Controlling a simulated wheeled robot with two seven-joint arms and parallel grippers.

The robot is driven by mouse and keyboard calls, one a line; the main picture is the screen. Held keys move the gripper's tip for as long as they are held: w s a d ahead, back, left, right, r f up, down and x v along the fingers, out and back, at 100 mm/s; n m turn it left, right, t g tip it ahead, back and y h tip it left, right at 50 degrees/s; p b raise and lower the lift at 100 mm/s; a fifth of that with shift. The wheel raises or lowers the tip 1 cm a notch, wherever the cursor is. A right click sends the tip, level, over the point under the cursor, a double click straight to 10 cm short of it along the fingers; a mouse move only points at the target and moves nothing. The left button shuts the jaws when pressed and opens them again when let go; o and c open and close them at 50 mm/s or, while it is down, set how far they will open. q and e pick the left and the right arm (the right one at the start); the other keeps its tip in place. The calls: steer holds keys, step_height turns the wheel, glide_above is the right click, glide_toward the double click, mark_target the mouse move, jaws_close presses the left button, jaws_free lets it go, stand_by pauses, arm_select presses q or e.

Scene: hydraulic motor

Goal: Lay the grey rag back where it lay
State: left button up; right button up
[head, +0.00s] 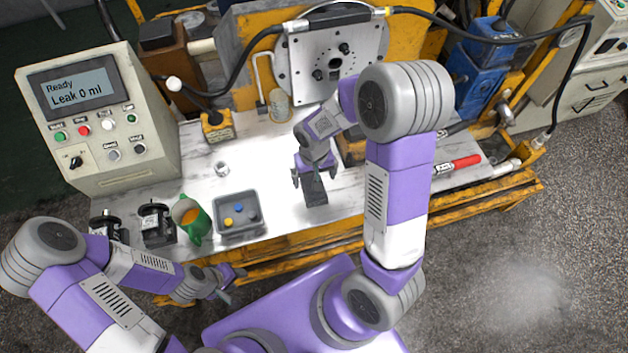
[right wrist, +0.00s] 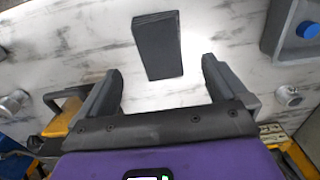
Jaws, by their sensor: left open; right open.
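The grey rag (head: 315,193) is a dark, folded rectangle on the white marbled bench top, close to its front edge. It also shows in the right wrist view (right wrist: 158,45), lying just beyond and between the fingertips, with clear gaps to both. My right gripper (head: 314,177) is open and empty over the rag, pointing down. Its fingers also show in the right wrist view (right wrist: 162,70). My left gripper (head: 232,284) is open and empty, low in front of the bench edge.
A grey tray (head: 240,232) with coloured caps stands left of the rag, beside a green jug (head: 195,220). A small metal fitting (head: 222,169) lies behind the tray. A control box (head: 95,118) reads "Leak 0 ml". A red-handled tool (head: 458,164) lies at right.

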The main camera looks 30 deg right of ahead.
step_height(320, 180, up, 5)
steer(key=shift+p, duration=0.55)
